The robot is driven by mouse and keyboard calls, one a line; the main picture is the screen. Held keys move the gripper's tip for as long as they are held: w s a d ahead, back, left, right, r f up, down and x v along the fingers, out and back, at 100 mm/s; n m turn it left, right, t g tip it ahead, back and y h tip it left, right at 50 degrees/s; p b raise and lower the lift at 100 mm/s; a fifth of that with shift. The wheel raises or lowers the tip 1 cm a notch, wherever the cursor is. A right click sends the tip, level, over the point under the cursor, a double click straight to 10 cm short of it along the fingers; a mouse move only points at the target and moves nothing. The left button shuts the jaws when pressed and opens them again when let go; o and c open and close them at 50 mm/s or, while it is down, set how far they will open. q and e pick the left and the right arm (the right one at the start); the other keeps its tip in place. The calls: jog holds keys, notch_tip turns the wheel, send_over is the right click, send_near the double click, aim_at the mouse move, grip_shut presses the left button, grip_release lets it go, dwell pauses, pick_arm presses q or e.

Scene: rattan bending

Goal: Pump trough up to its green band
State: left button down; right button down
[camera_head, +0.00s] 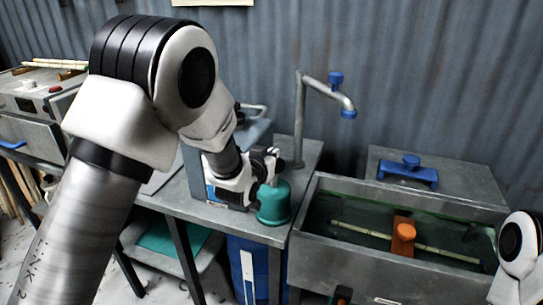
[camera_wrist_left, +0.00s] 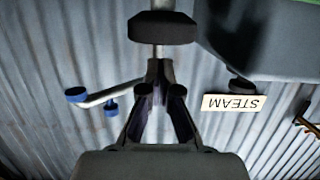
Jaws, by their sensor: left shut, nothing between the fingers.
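The trough (camera_head: 345,262) is a grey metal tank at right with dark water inside. A thin green line runs along its inner back wall. A teal pump body (camera_head: 273,207) stands on the bench corner left of the trough. My right gripper is out of view.
A pale rod (camera_head: 350,230) and an orange block (camera_head: 403,236) lie in the trough. A grey pipe with a blue-handled tap (camera_head: 336,80) rises behind. A STEAM sign (camera_wrist_left: 234,103) hangs on the corrugated wall.

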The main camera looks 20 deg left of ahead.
pick_arm(q)
jog(key=shift+f, duration=0.85)
notch_tip(320, 180, down, 6)
jog(key=b, duration=0.4)
jog(key=shift+s+b, duration=0.15)
jog(key=shift+b, duration=0.25)
jog(key=shift+r, duration=0.15)
